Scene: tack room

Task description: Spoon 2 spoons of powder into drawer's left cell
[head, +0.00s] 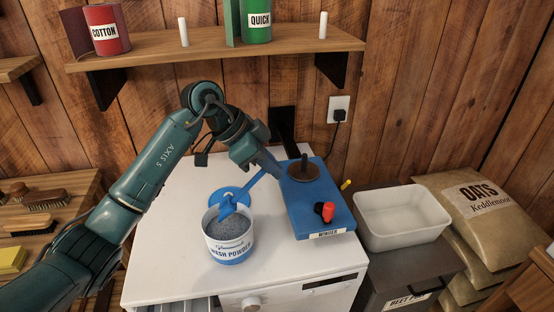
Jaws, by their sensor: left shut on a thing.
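My left gripper (273,170) is shut on the handle of a blue spoon (256,184). The spoon slants down to the left, and its bowl is over or in the mouth of the tub labelled wash powder (230,248). Grey powder (229,228) shows inside the tub. The tub stands upright on the white washing machine (172,225). The drawer (188,304) sticks out at the machine's front, cut off by the bottom edge; its cells are only partly seen, and I cannot tell their contents. My right gripper is not in view.
A blue round lid (218,194) lies behind the tub. A blue board (312,207) with a dark disc and a red knob lies to the right. A white bin (400,220) stands beside the machine. A wooden shelf (220,50) hangs above. The machine top's left side is clear.

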